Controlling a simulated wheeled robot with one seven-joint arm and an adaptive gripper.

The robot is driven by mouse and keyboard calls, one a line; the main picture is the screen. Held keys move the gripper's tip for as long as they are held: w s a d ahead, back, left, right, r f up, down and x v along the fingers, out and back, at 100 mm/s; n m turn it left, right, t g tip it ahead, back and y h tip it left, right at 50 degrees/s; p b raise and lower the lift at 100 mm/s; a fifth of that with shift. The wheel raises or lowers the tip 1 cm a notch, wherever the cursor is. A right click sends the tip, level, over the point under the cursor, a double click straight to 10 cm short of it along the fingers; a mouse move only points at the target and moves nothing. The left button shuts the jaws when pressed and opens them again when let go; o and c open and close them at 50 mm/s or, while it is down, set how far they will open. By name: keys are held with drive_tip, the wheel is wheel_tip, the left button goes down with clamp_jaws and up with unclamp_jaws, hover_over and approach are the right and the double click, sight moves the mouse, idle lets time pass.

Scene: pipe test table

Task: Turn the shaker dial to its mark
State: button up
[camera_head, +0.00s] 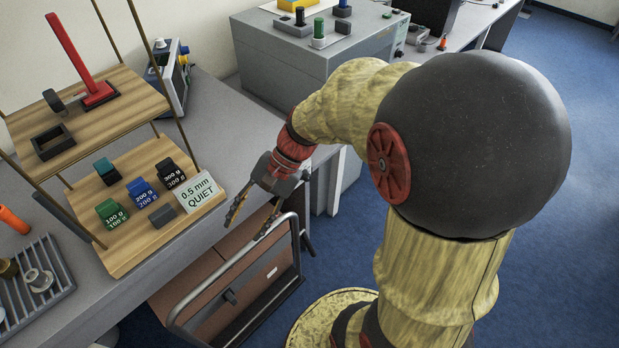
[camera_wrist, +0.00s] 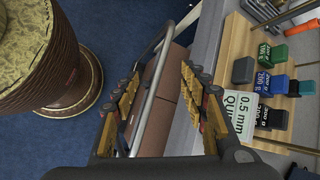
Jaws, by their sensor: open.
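My gripper (camera_head: 246,228) is open and empty, pointing down beside the front edge of the table, above a metal rail. In the wrist view its two fingers (camera_wrist: 161,80) are spread with nothing between them. A large grey box (camera_head: 290,60) stands at the back of the table, with green, black and yellow-based parts on top. I cannot tell whether it is the shaker. No dial or mark can be clearly made out in either view. My gripper is apart from both devices.
A wooden two-level rack (camera_head: 150,240) holds coloured weight blocks (camera_head: 142,191) and a "0.5 mm QUIET" card (camera_head: 196,193). A red post (camera_head: 85,62) stands on its upper shelf. The metal rail (camera_head: 235,262) and brown panels lie below my gripper.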

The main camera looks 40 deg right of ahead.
drive_tip(key=w+d+f+m+t+y, duration=0.4)
drive_tip(key=w+d+m, duration=0.2)
drive_tip(key=w+m, duration=0.15)
drive_tip(key=m+t+h+p, duration=0.2)
drive_tip(key=m+t+h, duration=0.95)
drive_tip(key=m, duration=1.15)
approach(309, 179)
drive_tip(key=w+f+t+y, duration=0.1)
drive_tip(key=w+t, duration=0.1)
drive_tip(key=shift+n+g, duration=0.25)
drive_tip(key=w+b, duration=0.1)
drive_tip(key=w, duration=0.6)
drive_tip(key=shift+w+f, duration=0.15)
drive_tip(key=shift+w, duration=0.05)
drive_tip(key=shift+c, duration=1.2)
clamp_jaws()
